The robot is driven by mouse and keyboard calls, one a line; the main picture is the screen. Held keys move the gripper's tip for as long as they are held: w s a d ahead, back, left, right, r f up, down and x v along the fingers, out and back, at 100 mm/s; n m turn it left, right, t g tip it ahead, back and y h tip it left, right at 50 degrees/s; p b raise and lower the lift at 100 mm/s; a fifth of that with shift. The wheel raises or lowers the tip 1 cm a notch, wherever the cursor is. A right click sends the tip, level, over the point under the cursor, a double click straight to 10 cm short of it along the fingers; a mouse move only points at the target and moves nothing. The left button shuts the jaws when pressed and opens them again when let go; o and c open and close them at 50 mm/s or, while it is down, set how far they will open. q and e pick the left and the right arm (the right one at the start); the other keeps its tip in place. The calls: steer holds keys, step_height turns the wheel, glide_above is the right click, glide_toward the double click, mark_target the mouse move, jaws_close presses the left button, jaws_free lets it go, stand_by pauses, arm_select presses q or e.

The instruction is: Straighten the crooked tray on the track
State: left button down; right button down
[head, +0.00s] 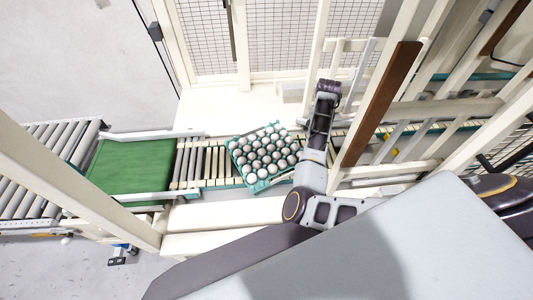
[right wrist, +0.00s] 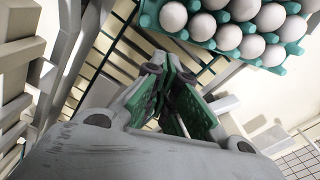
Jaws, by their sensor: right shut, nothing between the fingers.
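The tray (head: 262,186) is green and full of white eggs. It sits crooked on the roller track (head: 195,163) in the head view, turned at an angle to the track's run. In the right wrist view the tray (right wrist: 153,22) fills the upper right, beyond the fingers. My right gripper (head: 328,86) is at the tray's right, reaching across the track towards the far side. It is shut and empty, apart from the tray, and its fingers (right wrist: 168,72) show in the wrist view. My left gripper is not in view.
A green belt section (head: 130,165) and more rollers (head: 45,150) lie left of the tray. Cream posts and rails (head: 385,110) of a frame stand close on the right of my right arm. A mesh fence (head: 275,35) stands behind the track.

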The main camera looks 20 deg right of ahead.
steer(key=shift+f+b, duration=0.7)
steer(key=shift+f, duration=4.25)
